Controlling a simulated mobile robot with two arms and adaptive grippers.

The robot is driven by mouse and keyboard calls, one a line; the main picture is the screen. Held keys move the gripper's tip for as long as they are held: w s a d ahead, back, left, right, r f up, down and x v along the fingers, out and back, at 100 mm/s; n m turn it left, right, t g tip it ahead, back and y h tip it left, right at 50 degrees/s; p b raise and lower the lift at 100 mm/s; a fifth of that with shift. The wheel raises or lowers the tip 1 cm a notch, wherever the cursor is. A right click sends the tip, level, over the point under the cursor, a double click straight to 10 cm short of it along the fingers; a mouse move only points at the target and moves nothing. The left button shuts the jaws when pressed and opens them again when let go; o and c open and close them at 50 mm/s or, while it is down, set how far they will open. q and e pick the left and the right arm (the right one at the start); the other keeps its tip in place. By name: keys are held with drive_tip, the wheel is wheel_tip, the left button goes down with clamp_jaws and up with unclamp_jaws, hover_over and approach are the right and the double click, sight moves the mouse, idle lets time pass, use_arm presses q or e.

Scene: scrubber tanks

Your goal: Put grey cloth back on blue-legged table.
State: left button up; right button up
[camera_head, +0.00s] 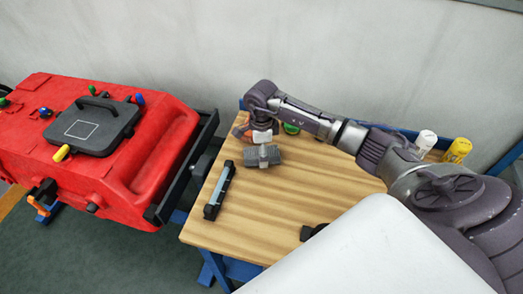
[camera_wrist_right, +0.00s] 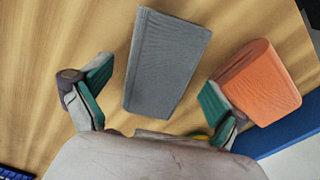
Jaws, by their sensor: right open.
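The grey cloth (camera_head: 273,158) lies on the wooden top of the blue-legged table (camera_head: 290,205), near its back left. In the right wrist view the cloth (camera_wrist_right: 168,62) is a folded grey block, just ahead of and between my open right fingers (camera_wrist_right: 155,90). Neither finger appears to touch it. In the head view my right gripper (camera_head: 262,137) is over the cloth and partly hides it. My left gripper is not in view.
A black bar tool (camera_head: 219,190) lies left of the cloth. White (camera_head: 425,142) and yellow (camera_head: 457,150) bottles stand at the back right. A red tank (camera_head: 150,165) stands left of the table.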

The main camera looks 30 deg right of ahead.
drive_tip(key=shift+r, duration=0.1)
drive_tip(key=shift+r, duration=0.2)
wheel_tip(320, 180, up, 12)
drive_tip(key=b, duration=0.3)
drive_tip(key=shift+f, duration=0.15)
